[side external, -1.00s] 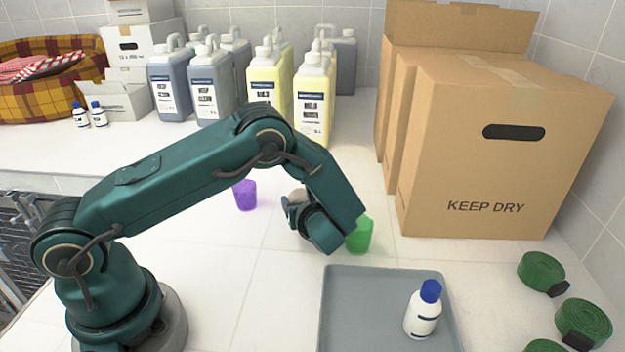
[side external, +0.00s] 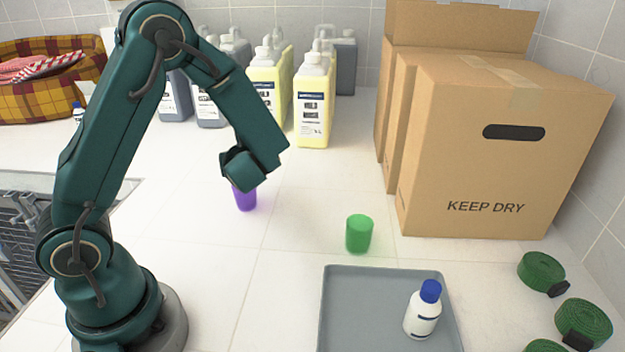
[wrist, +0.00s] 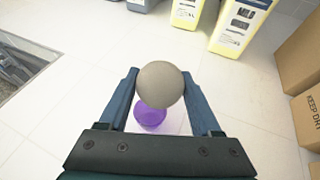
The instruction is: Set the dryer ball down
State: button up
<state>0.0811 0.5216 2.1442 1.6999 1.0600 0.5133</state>
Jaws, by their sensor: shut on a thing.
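The dryer ball (wrist: 160,84) is a round grey ball, seen in the wrist view between the two fingers of my gripper (wrist: 162,88). My gripper is shut on it and holds it above the purple cup (wrist: 150,118), which stands on the counter. In the side view my gripper (side external: 240,180) hangs just over the purple cup (side external: 245,200) and hides the ball. A green cup (side external: 359,234) stands apart to the right on the counter.
A grey tray (side external: 345,310) at the front holds a white bottle (side external: 423,312) with a blue cap. Cardboard boxes (side external: 490,150) stand at the right, yellow jugs (side external: 314,100) at the back. Green rolled straps (side external: 541,272) lie at the right edge. Counter between cups is clear.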

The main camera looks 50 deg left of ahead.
jog(key=shift+s+a+r, duration=0.15)
jog(key=shift+s+a, duration=0.1)
jog(key=shift+s, duration=0.1)
jog(key=s+a+n+g+y, duration=0.1)
jog(key=s+a+n+g, duration=0.4)
jog(key=s, duration=0.6)
jog(key=shift+s, duration=0.15)
jog(key=s+n+g, duration=0.1)
jog(key=s+g, duration=0.1)
jog(key=s, duration=0.1)
jog(key=s+a+n+g, duration=0.1)
jog(key=s+n, duration=0.1)
jog(key=s, duration=0.2)
jog(key=s+a+n+g, duration=0.1)
jog(key=s+g, duration=0.1)
jog(key=s, duration=0.2)
jog(key=shift+s+r+g+h, duration=0.15)
jog(key=shift+s+g+h, duration=0.15)
jog(key=shift+h, duration=0.1)
send_over(189, 214)
notch_tip(189, 214, down, 7)
jog(key=shift+a+f, duration=0.1)
jog(key=shift+f+n, duration=0.3)
jog(key=shift+f, duration=1.6)
jog(key=o, duration=1.3)
jog(key=shift+f, duration=0.15)
